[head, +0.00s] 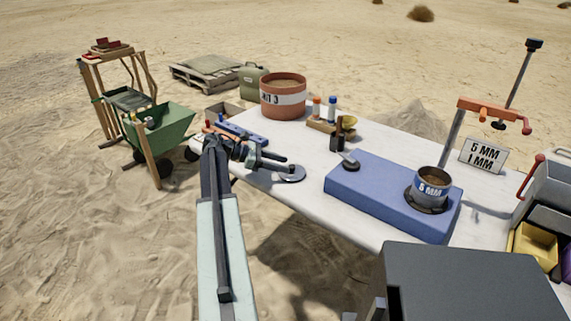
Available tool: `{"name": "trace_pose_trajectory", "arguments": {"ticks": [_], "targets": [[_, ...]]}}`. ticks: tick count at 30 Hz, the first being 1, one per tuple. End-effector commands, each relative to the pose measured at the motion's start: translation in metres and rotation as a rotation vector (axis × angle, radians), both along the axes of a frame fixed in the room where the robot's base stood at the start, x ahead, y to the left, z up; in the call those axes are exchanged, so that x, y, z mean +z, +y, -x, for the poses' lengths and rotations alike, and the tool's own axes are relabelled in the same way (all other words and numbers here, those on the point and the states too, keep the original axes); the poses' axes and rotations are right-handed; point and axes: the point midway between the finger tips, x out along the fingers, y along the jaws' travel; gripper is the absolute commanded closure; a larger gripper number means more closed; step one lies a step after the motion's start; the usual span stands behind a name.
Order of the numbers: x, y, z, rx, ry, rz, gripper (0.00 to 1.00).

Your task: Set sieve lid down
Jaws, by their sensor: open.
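A small dark tool (349,163) rests at the blue block's far edge. Bottles (332,107) in a wooden rack, a red bucket (283,108) and a blue bar (243,134) stand farther back. A clamp stand (495,110) and size sign (483,155) are at right.

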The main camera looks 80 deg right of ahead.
Motion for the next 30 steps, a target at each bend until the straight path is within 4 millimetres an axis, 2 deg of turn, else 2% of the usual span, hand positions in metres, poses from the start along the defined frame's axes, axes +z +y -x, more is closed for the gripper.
{"name": "trace_pose_trajectory", "arguments": {"ticks": [1,6,12,26,29,30], "targets": [[0.011,0.002,-0.013,0.003,0.000,0.000,0.56],[0.027,0.013,-0.051,0.004,0.000,-0.001,0.56],[0.038,0.022,-0.081,0.001,0.000,0.000,0.56],[0.036,0.028,-0.092,0.006,-0.009,0.005,0.56],[0.024,0.050,-0.129,0.044,-0.082,0.038,0.56],[0.014,0.068,-0.155,0.068,-0.138,0.062,0.56]]}}
